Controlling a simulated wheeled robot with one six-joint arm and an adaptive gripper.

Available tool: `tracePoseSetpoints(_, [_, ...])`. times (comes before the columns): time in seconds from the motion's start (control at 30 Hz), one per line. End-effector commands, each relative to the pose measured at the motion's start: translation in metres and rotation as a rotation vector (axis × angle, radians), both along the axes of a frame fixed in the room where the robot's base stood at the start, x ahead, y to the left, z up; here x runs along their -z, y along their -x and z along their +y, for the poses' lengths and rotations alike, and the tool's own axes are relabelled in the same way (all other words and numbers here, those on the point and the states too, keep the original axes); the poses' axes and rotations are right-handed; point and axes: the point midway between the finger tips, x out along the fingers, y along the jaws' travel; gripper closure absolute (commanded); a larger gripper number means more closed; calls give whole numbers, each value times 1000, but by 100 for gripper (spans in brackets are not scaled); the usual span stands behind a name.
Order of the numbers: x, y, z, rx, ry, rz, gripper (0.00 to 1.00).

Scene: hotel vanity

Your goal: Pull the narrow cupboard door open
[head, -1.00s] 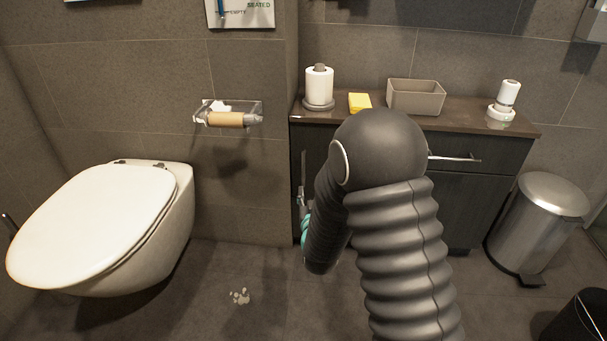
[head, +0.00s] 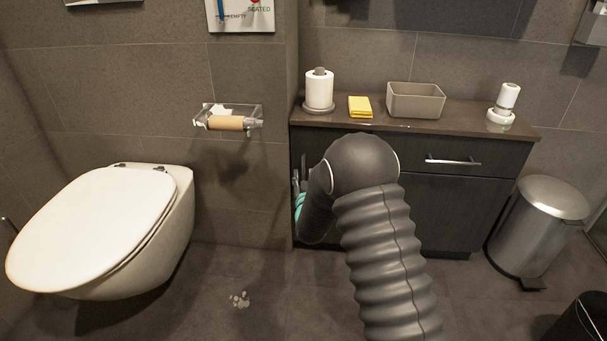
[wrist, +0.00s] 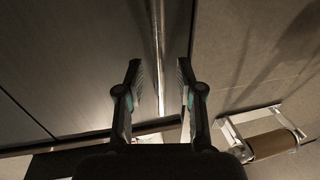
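The narrow cupboard door (head: 312,142) is the dark left front of the vanity, mostly hidden behind my arm in the head view. It looks closed there. Its dark grained face (wrist: 85,50) fills the left of the wrist view. Its upright metal bar handle (wrist: 156,50) runs down the middle of that view. My gripper (wrist: 159,72) is open, with one finger on each side of the bar in the picture and gaps on both sides. Its depth relative to the bar is hard to judge. In the head view my gripper (head: 298,190) is mostly hidden at the vanity's left edge.
A tiled wall (wrist: 235,40) and a paper roll holder (head: 228,120) are close on the left of the vanity. A toilet (head: 100,225) stands further left. A drawer with a horizontal handle (head: 453,161) is right of my arm. A metal bin (head: 540,225) stands at the right.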

Motion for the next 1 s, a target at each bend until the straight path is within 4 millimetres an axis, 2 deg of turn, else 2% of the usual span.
tracePoseSetpoints(0.2, [0, -15, 2, 0, 0, 1, 63])
tracePoseSetpoints(0.5, [0, -17, 3, 0, 0, 0, 63])
tracePoseSetpoints(0.63, [0, -17, 3, 0, 0, 0, 96])
tracePoseSetpoints(0.67, [0, -16, 3, 0, 0, 0, 100])
tracePoseSetpoints(1.0, [0, -15, 5, -3, 0, 0, 100])
